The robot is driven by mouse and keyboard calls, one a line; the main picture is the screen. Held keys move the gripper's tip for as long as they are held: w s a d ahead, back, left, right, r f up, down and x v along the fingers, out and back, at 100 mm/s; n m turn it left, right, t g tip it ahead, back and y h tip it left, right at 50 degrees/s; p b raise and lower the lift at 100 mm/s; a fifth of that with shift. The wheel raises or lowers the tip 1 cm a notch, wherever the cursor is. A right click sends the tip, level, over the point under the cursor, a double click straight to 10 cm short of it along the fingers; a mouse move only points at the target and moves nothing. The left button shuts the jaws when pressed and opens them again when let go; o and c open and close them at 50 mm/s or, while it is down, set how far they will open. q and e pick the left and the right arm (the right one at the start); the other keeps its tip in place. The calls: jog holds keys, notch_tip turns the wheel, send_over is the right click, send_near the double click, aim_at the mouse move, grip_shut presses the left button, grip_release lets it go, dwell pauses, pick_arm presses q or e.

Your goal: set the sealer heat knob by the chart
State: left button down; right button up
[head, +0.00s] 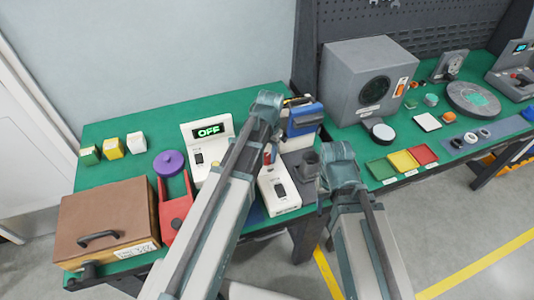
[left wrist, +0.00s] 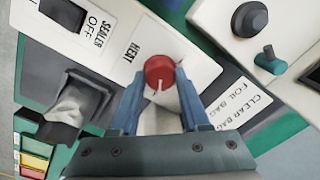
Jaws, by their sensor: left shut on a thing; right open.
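The sealer (head: 280,195) is a white unit on the green bench. Its red heat knob (left wrist: 160,70) has a white mark that points down towards my gripper in the left wrist view. My left gripper (left wrist: 161,88) is shut on this knob, one blue finger on each side. The sealer's switch (left wrist: 62,14) is beside a label reading SEALER OFF. A white label with CLEAR BAG and FOIL BAG (left wrist: 238,105) lies beside the knob; its values are not readable. The end of my right arm (head: 340,168) is right of the sealer, apart from it; its fingertips are hidden.
Left of the sealer is a white device with a green OFF display (head: 208,131). A brown box (head: 105,222), a red fixture (head: 175,205) and a purple disc (head: 168,163) stand further left. Coloured trays (head: 403,161) and a grey box (head: 368,75) are on the right bench.

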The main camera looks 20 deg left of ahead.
aim_at(269, 158)
pick_arm(q)
jog(key=shift+c, duration=1.9)
grip_release()
jog(key=shift+r, duration=0.15)
notch_tip(269, 158, up, 14)
jog(key=p, duration=1.4)
jog(key=shift+d+f, duration=0.2)
jog(key=shift+d, duration=0.1)
jog(key=s+d+f+b, duration=0.2)
jog(key=s+d, duration=0.7)
jog(key=s, duration=0.5)
jog(key=shift+s+d+m+g+y, duration=0.2)
jog(key=shift+s+m+g+y, duration=0.1)
jog(key=shift+s+y, duration=0.1)
